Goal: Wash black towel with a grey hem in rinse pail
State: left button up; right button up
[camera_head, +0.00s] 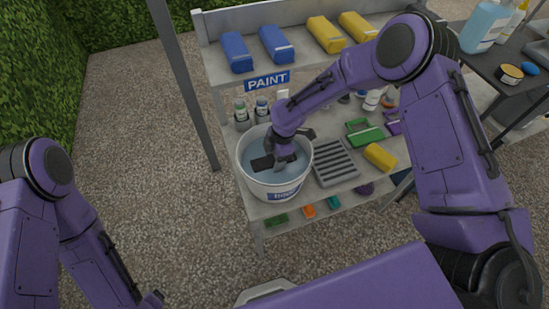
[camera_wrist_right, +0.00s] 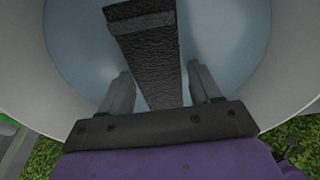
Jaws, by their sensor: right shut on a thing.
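The rinse pail (camera_head: 246,181) is a round white-grey bucket with a blue label, standing on the left end of the cart's middle shelf. Bluish water (camera_head: 258,146) shows inside it. My right gripper (camera_head: 284,158) reaches down into the pail from above. It is shut on the black towel (camera_head: 261,164), a dark folded strip inside the rim. In the right wrist view the towel (camera_wrist_right: 150,60) runs between the two fingers, with the water behind it. I cannot tell how deep the towel sits. My left arm is at the lower left; its gripper is outside the picture.
A grey slatted rack (camera_head: 336,163) stands right of the pail, with a yellow sponge (camera_head: 380,157) beyond it. Small bottles (camera_head: 241,112) stand behind the pail. Folded blue towels (camera_head: 236,52) and yellow towels (camera_head: 326,34) lie on the top shelf. A grey post (camera_head: 183,85) rises at the left.

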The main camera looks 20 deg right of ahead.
notch_tip(320, 180, up, 6)
jog(key=p, duration=0.4)
jog(key=shift+f, duration=0.1)
jog(key=shift+r, duration=0.3)
notch_tip(320, 180, up, 6)
dwell(1.0)
